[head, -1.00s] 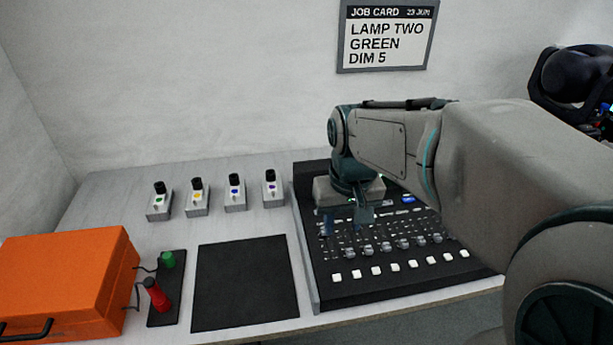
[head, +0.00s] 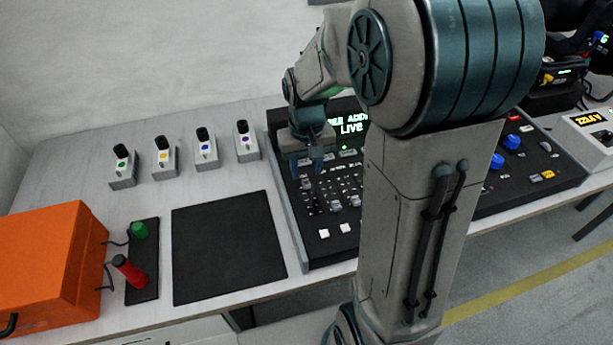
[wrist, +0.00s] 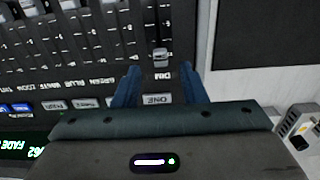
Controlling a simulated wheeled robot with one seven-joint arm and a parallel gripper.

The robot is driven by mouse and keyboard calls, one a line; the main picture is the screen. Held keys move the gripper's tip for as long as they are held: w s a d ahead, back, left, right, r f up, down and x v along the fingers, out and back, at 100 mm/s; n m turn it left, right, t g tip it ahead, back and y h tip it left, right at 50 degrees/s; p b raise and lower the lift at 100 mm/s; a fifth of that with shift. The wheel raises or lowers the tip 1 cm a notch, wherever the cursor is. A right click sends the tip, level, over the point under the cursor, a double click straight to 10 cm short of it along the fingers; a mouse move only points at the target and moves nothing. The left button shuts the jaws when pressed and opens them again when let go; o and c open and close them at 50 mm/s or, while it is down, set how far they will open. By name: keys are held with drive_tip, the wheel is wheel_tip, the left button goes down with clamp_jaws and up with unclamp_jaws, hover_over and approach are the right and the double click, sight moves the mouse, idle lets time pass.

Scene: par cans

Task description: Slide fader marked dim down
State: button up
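The lighting console (head: 318,258) lies on the table, partly hidden behind my arm. In the wrist view, seen upside down, the word DIM marks a fader with a grey cap (wrist: 160,56), in the row end by the console's edge. My gripper (wrist: 160,76) is open, with its blue fingers on either side of the DIM label. The cap shows between and just beyond the fingertips; I see no contact. In the head view my gripper (head: 309,165) is over the left side of the console, and I cannot pick out the DIM cap there.
More faders with caps (wrist: 108,4) stand beside it. A console screen (head: 349,127) reads Live. Left are a black mat (head: 228,248), several small fixtures (head: 205,150), an orange case (head: 50,265) and a red-and-green plug pad (head: 142,285). Another control unit (head: 530,160) is at right.

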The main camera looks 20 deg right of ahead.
sight(306, 182)
drive_tip(key=shift+f, duration=1.85)
clamp_jaws()
